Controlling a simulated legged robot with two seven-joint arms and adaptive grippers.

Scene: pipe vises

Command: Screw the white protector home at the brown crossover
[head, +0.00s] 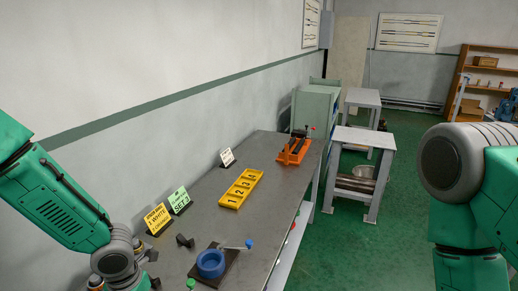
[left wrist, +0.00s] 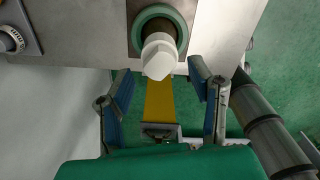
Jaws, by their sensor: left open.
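The white protector (left wrist: 160,58) shows in the left wrist view, with its faceted end towards the camera. Behind it is a dark brownish round piece (left wrist: 159,25), which looks like the crossover, inside a green ring (left wrist: 138,37). I cannot tell how deep the protector sits. My left gripper (left wrist: 160,72) is open, with one blue-padded finger on each side of the protector's near end and gaps on both sides. In the head view my left arm comes in at the lower left and its fingers are not seen. My right gripper is out of view.
A dark ribbed cylinder (left wrist: 268,128) is right of my left gripper. Green floor lies right of the bench.

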